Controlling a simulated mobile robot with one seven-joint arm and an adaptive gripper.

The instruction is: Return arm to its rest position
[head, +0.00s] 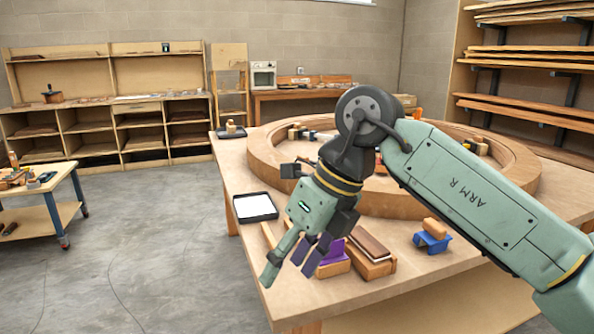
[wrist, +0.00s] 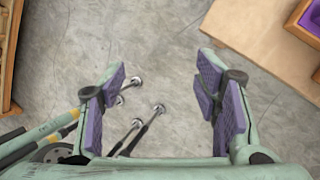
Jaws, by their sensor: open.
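My gripper (head: 292,256) is at the near left edge of the workbench (head: 345,297), pointing down and to the left.
A large curved wooden ring form (head: 265,160) lies on the bench. A black-rimmed tray (head: 255,207), wooden blocks (head: 370,262) and a blue-and-wood tool (head: 432,237) are close by. A small cart (head: 40,215) stands at left. The floor (head: 150,230) between is clear.

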